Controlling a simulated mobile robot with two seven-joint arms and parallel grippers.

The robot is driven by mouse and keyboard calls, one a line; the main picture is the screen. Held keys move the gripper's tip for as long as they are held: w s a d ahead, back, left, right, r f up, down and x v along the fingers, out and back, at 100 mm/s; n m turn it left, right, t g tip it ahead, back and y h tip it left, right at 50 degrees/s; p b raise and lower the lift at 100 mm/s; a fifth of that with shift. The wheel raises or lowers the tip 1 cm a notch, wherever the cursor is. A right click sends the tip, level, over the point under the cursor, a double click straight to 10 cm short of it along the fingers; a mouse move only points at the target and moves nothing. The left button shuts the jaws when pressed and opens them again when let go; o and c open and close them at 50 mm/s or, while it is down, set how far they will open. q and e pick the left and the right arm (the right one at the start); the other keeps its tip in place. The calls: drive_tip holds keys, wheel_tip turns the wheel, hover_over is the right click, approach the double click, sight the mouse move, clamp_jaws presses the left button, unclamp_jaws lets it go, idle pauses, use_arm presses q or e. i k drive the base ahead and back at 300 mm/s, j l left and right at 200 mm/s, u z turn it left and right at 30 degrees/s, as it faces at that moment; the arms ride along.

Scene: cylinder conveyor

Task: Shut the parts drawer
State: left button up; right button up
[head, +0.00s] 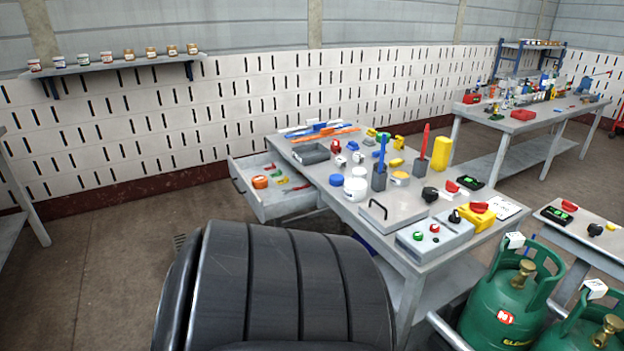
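The parts drawer (241,193) is pulled out from the left side of the grey workbench (415,197). Its grey front panel stands well clear of the bench. Inside lie an orange round part (260,182) and several small red, green and yellow parts. Neither of my grippers is in view, so their position relative to the drawer cannot be told.
A large black ribbed rounded shape fills the bottom centre and hides the floor there. Tools and parts crowd the bench top. Green gas cylinders (502,305) stand at lower right. Floor (110,250) left of the drawer is clear. A second bench (535,118) stands at back right.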

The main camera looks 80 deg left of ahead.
sight(269, 203)
drive_tip(key=u, duration=3.1)
drive_tip(key=i+z, duration=0.1)
drive_tip(key=z, duration=0.3)
drive_tip(key=i+j+z, duration=0.25)
drive_tip(key=i+j, duration=0.15)
drive_tip(key=i+j+z, duration=0.5)
drive_tip(key=j, duration=0.5)
drive_tip(key=i, duration=0.1)
